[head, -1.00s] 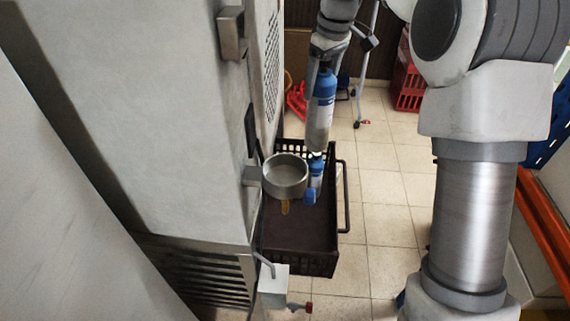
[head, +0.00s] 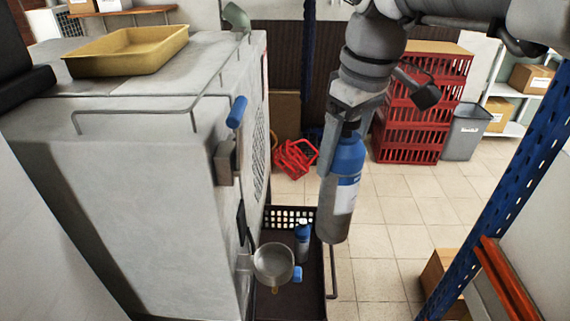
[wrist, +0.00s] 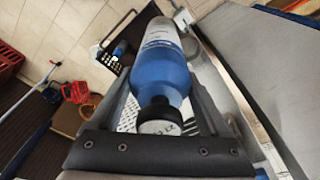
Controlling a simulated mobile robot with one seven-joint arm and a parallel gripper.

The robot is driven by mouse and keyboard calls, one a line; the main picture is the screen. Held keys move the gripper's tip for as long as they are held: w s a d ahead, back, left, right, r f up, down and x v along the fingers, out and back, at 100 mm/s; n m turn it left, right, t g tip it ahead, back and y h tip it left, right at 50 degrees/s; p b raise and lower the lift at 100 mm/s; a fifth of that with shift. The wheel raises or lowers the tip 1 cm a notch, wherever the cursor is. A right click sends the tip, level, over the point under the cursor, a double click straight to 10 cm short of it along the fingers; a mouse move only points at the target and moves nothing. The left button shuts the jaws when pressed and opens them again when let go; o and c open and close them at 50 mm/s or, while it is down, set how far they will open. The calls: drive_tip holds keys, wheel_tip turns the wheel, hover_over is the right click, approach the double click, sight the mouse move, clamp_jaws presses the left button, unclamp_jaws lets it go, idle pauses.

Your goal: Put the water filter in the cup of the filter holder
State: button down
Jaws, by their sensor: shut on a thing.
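The water filter (head: 343,190) is a canister with a blue upper part, a pale grey lower body and a dark neck. My gripper (head: 352,118) is shut on its neck and holds it nearly upright in the air. The wrist view also shows the filter (wrist: 165,70) between the fingers, its cap nearest the camera. The filter holder's round, metal-grey cup (head: 274,262) sticks out from the side of the grey machine. It looks empty. In the head view the held filter is right of and above the cup, apart from it.
A dark crate (head: 290,216) on the floor beside the machine (head: 165,190) holds another, smaller-looking blue canister (head: 302,241). A blue-tipped lever (head: 237,112) juts from the machine. Red crates (head: 415,115) and a bin (head: 467,132) stand behind; a blue post (head: 510,165) rises at right.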

drive_tip(key=shift+s+d+r, duration=0.1)
drive_tip(key=shift+s+r, duration=0.45)
drive_tip(key=shift+s, duration=0.2)
drive_tip(key=shift+s+f, duration=0.1)
drive_tip(key=shift+s, duration=0.05)
drive_tip(key=a+f+p, duration=0.1)
drive_tip(key=a+f, duration=0.9)
drive_tip(key=a, duration=0.1)
drive_tip(key=shift+w+a+f+p, duration=0.3)
drive_tip(key=shift+f+p, duration=0.05)
drive_tip(key=shift+f, duration=0.05)
drive_tip(key=shift+f, duration=0.15)
unclamp_jaws()
